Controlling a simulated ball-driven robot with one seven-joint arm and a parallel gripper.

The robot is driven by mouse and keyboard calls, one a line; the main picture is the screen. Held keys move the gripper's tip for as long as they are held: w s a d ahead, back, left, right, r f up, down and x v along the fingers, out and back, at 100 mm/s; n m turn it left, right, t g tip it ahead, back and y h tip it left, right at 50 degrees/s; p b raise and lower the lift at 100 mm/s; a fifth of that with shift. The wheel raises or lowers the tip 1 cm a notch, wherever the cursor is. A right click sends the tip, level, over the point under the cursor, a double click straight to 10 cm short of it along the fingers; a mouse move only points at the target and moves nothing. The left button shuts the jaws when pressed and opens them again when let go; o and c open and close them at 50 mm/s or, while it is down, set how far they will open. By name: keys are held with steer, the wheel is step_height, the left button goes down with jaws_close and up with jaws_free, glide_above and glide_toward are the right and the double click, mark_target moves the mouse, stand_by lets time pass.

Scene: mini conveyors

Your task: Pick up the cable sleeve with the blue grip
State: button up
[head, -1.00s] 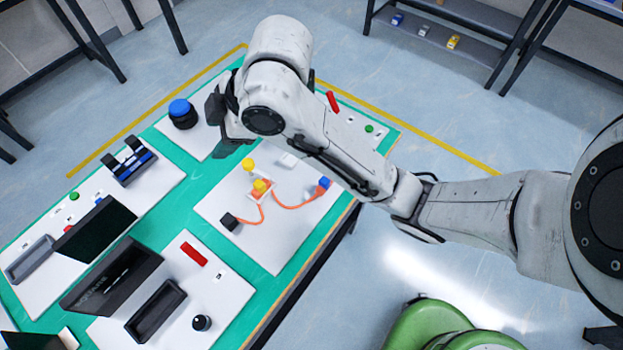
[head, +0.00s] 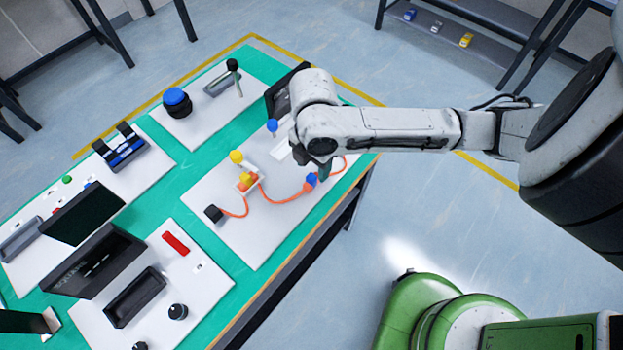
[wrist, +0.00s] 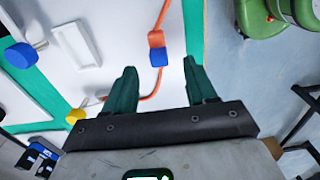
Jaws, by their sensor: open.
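The cable sleeve (head: 309,185) is orange with a blue grip (head: 312,179), on an orange cable over the white panel. In the wrist view the sleeve (wrist: 156,39) and its blue grip (wrist: 158,57) lie just ahead of my fingertips, roughly centred between them. My gripper (wrist: 158,72) is open with nothing held. The cable (wrist: 152,97) runs on from the grip into the gap between the fingers. In the head view my gripper (head: 322,168) is beside the blue grip and partly hidden by my arm. I cannot tell how high it is above the panel.
A yellow knob (head: 236,156), a blue knob (head: 272,126) and a black block (head: 213,214) stand on the same panel. A white bar (wrist: 78,45) lies left of the fingers. The green table edge is close on the right in the wrist view, with floor beyond.

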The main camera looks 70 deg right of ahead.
mark_target(312, 176)
steer(key=shift+w+f+p, duration=0.1)
steer(key=shift+f+p, duration=0.4)
steer(key=shift+f, duration=2.8)
steer(key=shift+c, duration=0.5)
jaws_close()
steer(key=shift+r, duration=0.25)
